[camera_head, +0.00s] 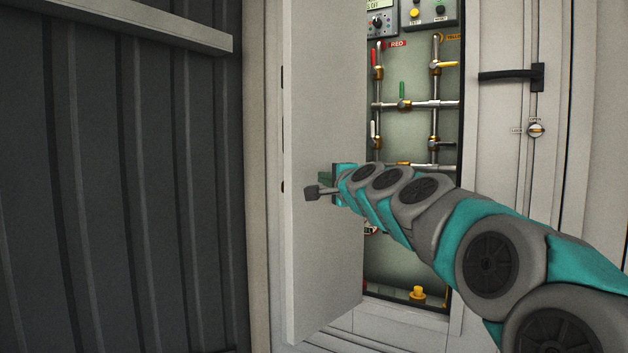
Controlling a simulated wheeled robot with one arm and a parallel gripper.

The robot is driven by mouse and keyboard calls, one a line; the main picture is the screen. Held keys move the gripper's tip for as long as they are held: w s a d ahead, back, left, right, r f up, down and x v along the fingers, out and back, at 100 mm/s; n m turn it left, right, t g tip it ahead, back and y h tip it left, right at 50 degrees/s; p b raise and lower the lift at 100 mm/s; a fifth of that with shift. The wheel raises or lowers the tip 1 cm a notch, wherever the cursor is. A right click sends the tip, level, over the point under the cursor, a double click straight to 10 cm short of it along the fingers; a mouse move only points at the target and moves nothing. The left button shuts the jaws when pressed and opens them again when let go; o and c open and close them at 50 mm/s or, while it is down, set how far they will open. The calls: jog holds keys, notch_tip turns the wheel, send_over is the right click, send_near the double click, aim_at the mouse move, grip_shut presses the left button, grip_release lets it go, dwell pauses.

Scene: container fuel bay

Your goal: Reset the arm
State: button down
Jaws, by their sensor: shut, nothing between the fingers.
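My arm reaches from the lower right toward the middle of the view, stretched out in front of the open cabinet. My gripper (315,192) is at the far left end of the arm, small in the picture and in front of the white cabinet door (322,262). It appears shut and empty. I cannot tell whether it touches the door. The arm hides part of the cabinet's inside.
The open cabinet holds metal pipes (420,104) with coloured valve handles and grey control boxes (428,14) at the top. A closed door with a black handle (510,75) is at right. A dark ribbed wall (120,180) fills the left.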

jog(key=s+a, duration=0.5)
jog(key=s, duration=0.4)
jog(key=s+d+f+n+g, duration=0.1)
jog(key=s+f+n+g, duration=0.5)
jog(key=f, duration=0.6)
jog(key=s+f+n+g, duration=0.3)
jog(key=s+f, duration=0.5)
jog(key=f, duration=0.5)
jog(key=s+d+f+n+g+h, duration=0.1)
jog(key=s+d+f, duration=0.4)
jog(key=s, duration=0.5)
jog(key=s+d+f+n+g+h, duration=0.2)
jog(key=s+d+f+g+h, duration=0.1)
jog(key=s+f, duration=0.4)
jog(key=s+d+f+n+g+h, duration=0.1)
jog(key=s+d+f+g, duration=0.4)
jog(key=s, duration=0.8)
jog(key=shift+s+d+f+n+g+h, duration=0.25)
jog(key=shift+d+f+n+g+h, duration=0.15)
jog(key=shift+d+f+n, duration=0.35)
